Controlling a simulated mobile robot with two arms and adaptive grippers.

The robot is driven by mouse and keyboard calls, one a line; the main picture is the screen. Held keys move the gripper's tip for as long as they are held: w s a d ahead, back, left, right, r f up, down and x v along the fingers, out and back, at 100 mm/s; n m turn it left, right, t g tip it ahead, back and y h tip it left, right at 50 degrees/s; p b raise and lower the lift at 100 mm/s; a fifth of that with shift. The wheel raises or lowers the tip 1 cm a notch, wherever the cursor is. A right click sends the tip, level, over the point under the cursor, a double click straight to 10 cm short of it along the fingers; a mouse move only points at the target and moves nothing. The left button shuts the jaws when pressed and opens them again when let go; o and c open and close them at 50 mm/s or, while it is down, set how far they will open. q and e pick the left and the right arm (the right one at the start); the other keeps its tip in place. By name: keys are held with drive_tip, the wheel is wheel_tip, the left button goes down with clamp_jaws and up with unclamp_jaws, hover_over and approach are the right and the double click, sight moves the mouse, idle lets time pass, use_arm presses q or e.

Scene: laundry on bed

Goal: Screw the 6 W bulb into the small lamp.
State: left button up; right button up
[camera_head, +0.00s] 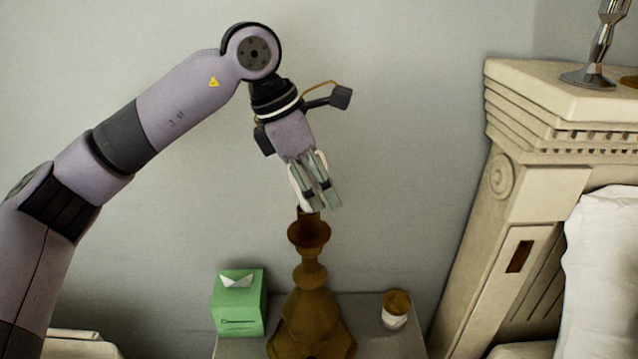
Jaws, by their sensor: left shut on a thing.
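The small lamp (310,305) is brown, with a turned, stepped body. It stands upright on the nightstand, with a narrow socket (309,225) at its top and no shade. My left gripper (324,203) points down just above the socket, tilted slightly. It is shut on a white bulb (296,187), of which only pale edges show beside the fingers. The bulb's lower end is close to the socket; I cannot tell whether they touch. No wattage mark is readable. My right gripper is not in view.
A green tissue box (239,308) stands left of the lamp on the grey nightstand (372,346). A small jar with a brown lid (396,308) stands to the right. The carved cream headboard (515,190) and a white pillow (605,260) are farther right. A grey wall is behind.

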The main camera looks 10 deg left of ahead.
use_arm(q)
drive_tip(key=shift+s+r+m+g+p, duration=0.1)
drive_tip(key=shift+r+m+g+p, duration=0.4)
drive_tip(key=shift+m, duration=0.5)
drive_tip(key=shift+s+f+m, duration=0.1)
drive_tip(key=shift+f+m, duration=0.15)
drive_tip(key=shift+m, duration=0.35)
drive_tip(key=shift+s+d+r+m+g+p, duration=0.15)
drive_tip(key=shift+m+g+p, duration=0.35)
drive_tip(key=shift+m+p, duration=0.55)
drive_tip(key=shift+s+m+g, duration=0.1)
drive_tip(key=shift+m+g, duration=0.2)
drive_tip(key=shift+m, duration=0.45)
drive_tip(key=shift+m+p, duration=0.5)
drive_tip(key=shift+s+m+g, duration=0.15)
drive_tip(key=shift+m+g, duration=0.25)
drive_tip(key=shift+m, duration=0.1)
drive_tip(key=shift+s+a+m+p, duration=0.1)
drive_tip(key=shift+a+m+p, duration=0.2)
drive_tip(key=shift+m, duration=0.4)
